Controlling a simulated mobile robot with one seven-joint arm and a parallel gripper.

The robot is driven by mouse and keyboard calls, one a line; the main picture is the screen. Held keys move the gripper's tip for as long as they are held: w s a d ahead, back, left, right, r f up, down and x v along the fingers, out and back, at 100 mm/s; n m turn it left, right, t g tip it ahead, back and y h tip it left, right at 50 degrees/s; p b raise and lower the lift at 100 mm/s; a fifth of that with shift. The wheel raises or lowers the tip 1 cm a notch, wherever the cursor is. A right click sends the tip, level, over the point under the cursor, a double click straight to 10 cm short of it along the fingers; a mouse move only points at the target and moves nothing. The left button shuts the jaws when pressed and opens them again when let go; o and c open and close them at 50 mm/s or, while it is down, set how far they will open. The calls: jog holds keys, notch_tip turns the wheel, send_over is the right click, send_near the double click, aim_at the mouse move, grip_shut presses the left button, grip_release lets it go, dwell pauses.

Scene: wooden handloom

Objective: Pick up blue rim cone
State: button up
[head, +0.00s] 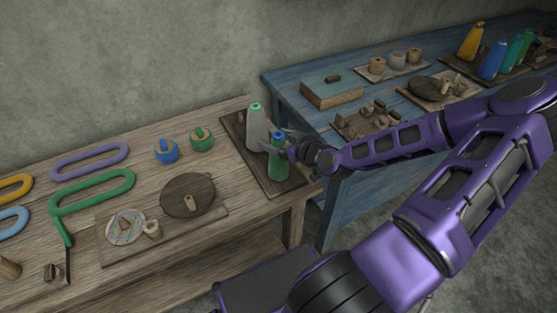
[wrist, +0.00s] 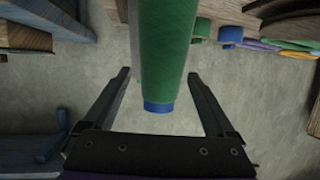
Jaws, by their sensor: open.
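The blue rim cone is a green cone (head: 278,164) with a blue top. It stands upright on a dark board (head: 297,181) at the right end of the wooden table. My gripper (head: 287,142) is at its upper part, from the right, and hides some of it. In the wrist view the green cone (wrist: 168,45) with its blue rim (wrist: 158,107) lies between the two spread fingers of my gripper (wrist: 158,75). The fingers are open, with a gap visible on both sides. I cannot tell if either touches it.
A grey cone with a green top (head: 257,130) stands close on the left, on the same board. Blue and green round items (head: 166,152) and a dark disc (head: 188,196) lie further left. A blue table (head: 300,97) with boards and small parts stands behind my arm.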

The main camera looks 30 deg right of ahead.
jog(key=shift+x, duration=1.05)
grip_shut()
